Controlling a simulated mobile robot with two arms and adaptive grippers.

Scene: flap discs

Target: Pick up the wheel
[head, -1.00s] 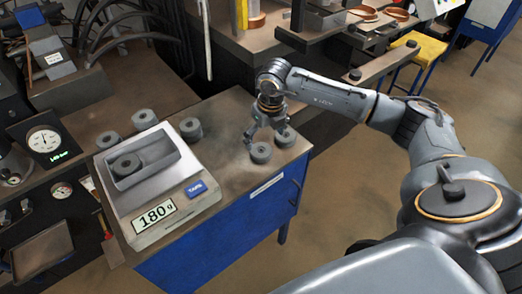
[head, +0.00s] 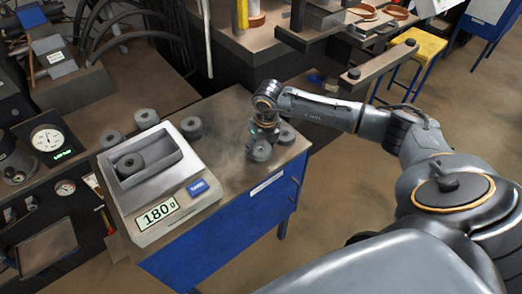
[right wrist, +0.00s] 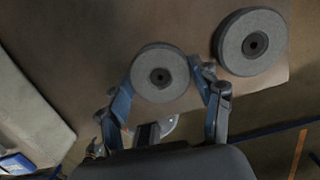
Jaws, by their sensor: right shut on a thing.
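A grey abrasive wheel (head: 259,151) with a dark centre hole sits at the front right of the blue cabinet's top. My right gripper (head: 262,136) is down over it. In the right wrist view my right gripper (right wrist: 166,92) has a finger on each side of the wheel (right wrist: 160,74), shut on it. A second grey wheel (head: 284,134) lies close beside it to the right; it also shows in the right wrist view (right wrist: 251,42). My left gripper is not in view.
A scale (head: 186,210) reading 180 g stands to the left, its grey tray (head: 168,165) holding a wheel (head: 129,165). Two more wheels stand behind it, one left (head: 146,118) and one right (head: 191,128). A yellow stool (head: 408,52) stands at the back right.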

